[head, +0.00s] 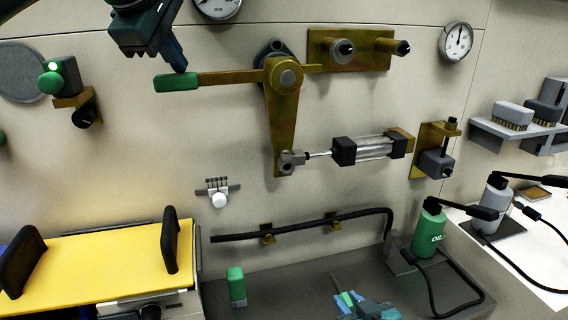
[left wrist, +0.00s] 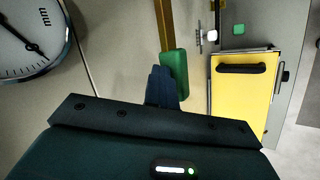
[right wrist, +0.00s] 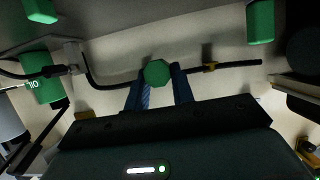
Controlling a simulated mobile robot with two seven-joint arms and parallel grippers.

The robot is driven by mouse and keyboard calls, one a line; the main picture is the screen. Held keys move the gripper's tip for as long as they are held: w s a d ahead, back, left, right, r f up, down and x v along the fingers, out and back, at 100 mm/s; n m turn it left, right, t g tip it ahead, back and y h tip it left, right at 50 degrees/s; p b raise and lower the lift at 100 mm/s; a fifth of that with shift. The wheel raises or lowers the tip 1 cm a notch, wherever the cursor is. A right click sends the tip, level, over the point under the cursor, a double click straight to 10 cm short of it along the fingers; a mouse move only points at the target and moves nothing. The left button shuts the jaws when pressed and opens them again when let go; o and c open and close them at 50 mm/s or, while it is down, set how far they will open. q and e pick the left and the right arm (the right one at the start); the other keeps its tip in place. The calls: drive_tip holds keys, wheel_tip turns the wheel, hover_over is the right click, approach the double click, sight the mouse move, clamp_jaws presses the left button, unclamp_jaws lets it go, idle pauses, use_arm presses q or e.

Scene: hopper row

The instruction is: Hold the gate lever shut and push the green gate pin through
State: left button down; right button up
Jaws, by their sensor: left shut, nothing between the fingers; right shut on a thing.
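The gate lever is a brass arm with a green handle (head: 176,82), lying nearly level left of its round pivot (head: 285,76). My left gripper (head: 180,68) is shut and empty, its tips just above the handle. In the left wrist view the fingers (left wrist: 163,88) overlap the edge of the green handle (left wrist: 175,72); I cannot tell whether they touch. My right gripper (head: 352,300) is low over the bench, shut on the green gate pin (head: 347,299). The right wrist view shows the pin's eight-sided end (right wrist: 157,73) between the fingers (right wrist: 160,92).
A brass bracket (head: 375,50) with knobs is at the lever's right end. A cylinder (head: 370,149) joins the lower arm. A black hose (head: 330,221) runs along the wall above the bench. A green block (head: 236,284) and a green oil bottle (head: 430,232) flank my right gripper.

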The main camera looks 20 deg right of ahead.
drive_tip(key=a+r+n+t+h, duration=0.2)
drive_tip(key=a+r+n, duration=0.3)
drive_tip(key=r+n, duration=0.5)
drive_tip(key=a+r+n+t+h, duration=0.3)
drive_tip(key=a+r+n+h, duration=0.2)
drive_tip(key=r+n, duration=0.4)
wheel_tip(320, 180, up, 5)
drive_tip(key=shift+s+r+n, duration=0.2)
drive_tip(key=shift+s+n, duration=0.05)
drive_tip(key=shift+n, duration=0.15)
drive_tip(key=shift+w+f, duration=0.1)
drive_tip(key=shift+w, duration=0.15)
drive_tip(key=shift+w, duration=0.85)
drive_tip(key=shift+w, duration=0.1)
idle(0.9)
